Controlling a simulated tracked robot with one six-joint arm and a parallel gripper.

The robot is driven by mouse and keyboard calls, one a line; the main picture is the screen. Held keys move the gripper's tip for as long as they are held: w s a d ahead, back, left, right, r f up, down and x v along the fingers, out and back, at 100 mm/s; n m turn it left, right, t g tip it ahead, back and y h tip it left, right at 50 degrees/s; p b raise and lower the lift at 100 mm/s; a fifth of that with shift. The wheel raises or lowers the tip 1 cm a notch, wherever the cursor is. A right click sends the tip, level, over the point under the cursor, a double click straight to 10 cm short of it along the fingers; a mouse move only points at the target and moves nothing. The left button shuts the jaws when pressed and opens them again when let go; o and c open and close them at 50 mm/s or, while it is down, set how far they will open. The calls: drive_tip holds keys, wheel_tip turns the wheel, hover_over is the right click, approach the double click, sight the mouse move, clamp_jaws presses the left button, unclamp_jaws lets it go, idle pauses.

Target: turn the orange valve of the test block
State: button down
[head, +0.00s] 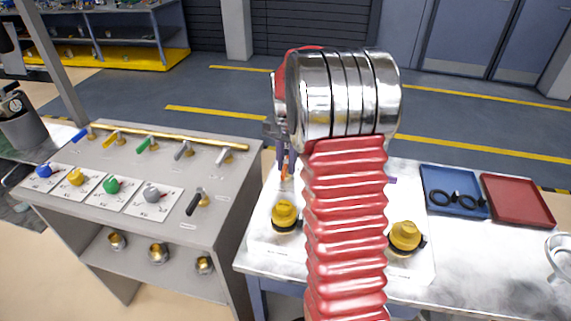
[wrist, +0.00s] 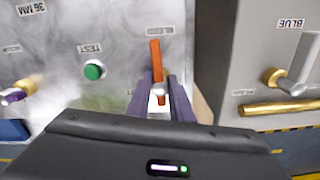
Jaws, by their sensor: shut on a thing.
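The orange valve (wrist: 155,55) of the test block is a slim orange lever on a silver pivot. In the wrist view it stands nearly upright in the picture, on a grey metal plate (wrist: 115,40). My gripper (wrist: 160,88) has its two dark purple fingers around the lever near the pivot, shut on it. In the head view my gripper (head: 285,158) is partly hidden behind my red arm, and only a small orange bit of the valve (head: 286,174) shows below the fingers.
A green TEST button (wrist: 94,70) lies left of the valve. A grey console (head: 140,150) with coloured levers stands left of the bench. Two yellow-capped fittings (head: 285,214) (head: 405,236) sit on the bench. Blue (head: 430,180) and red (head: 515,200) trays lie at right.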

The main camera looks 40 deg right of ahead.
drive_tip(key=shift+d+n, duration=0.1)
drive_tip(key=shift+n, duration=0.3)
drive_tip(key=n, duration=0.2)
drive_tip(key=shift+n, duration=0.3)
drive_tip(key=n, duration=0.5)
drive_tip(key=shift+w, duration=0.1)
drive_tip(key=n, duration=0.9)
drive_tip(key=c, duration=1.6)
unclamp_jaws()
drive_tip(key=shift+r, duration=0.1)
